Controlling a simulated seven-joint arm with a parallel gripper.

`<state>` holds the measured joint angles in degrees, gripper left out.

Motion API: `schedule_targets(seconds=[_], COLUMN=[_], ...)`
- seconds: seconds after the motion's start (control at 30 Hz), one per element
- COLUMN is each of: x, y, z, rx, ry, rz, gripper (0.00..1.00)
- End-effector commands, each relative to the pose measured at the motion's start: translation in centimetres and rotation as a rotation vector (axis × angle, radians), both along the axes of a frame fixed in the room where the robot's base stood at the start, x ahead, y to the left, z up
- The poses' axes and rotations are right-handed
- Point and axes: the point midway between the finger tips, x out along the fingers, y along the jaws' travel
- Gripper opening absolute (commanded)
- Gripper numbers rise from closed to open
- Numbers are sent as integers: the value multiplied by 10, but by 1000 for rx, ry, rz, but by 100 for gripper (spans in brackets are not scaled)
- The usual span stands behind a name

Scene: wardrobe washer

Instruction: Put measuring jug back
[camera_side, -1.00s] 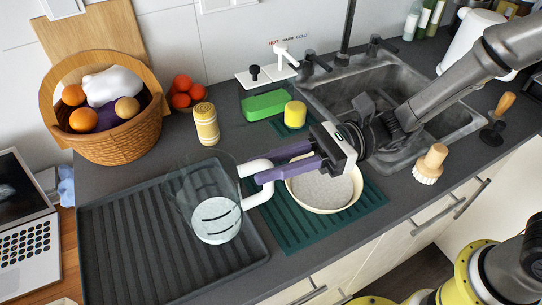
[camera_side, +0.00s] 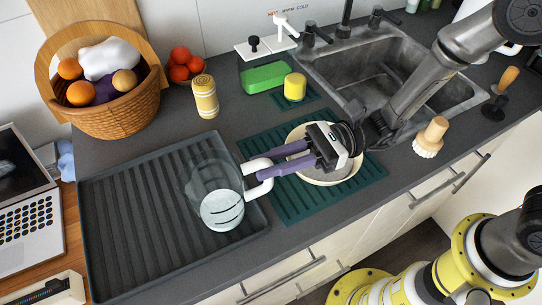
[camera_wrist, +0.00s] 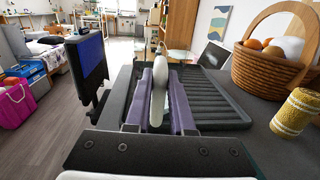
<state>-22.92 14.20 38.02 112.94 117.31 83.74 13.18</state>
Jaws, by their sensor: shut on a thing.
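The measuring jug (camera_side: 219,190) is clear with a white handle and a whitish base, and it is over the right part of the dark ribbed drying tray (camera_side: 130,232). I cannot tell whether its base touches the tray. My gripper (camera_side: 262,172) has purple fingers and comes from the right, shut on the jug's white handle. In the wrist view, the purple fingers of my gripper (camera_wrist: 160,105) are on either side of the white handle (camera_wrist: 158,92), and the tray (camera_wrist: 212,102) lies beyond.
A bowl (camera_side: 325,172) sits on a green mat (camera_side: 287,206) under my gripper. A laptop (camera_side: 25,215) is at the left. The left part of the tray is clear.

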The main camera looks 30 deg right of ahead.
Motion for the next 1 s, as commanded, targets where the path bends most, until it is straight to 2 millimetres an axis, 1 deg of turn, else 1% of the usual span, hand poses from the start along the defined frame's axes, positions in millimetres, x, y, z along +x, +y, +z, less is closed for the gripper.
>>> schedule_targets(seconds=[0.37,0.77,0.8,0.93,0.97,1.0], x=[0,0,0,0,0,0], y=[0,0,0,0,0,0], z=[0,-7,-6,-6,-6,-6], rx=[2,1,2,1,1,1], ry=[-1,-2,-2,-2,-2,-1], rz=[0,0,0,0,0,0], gripper=[0,0,29,52,56,56])
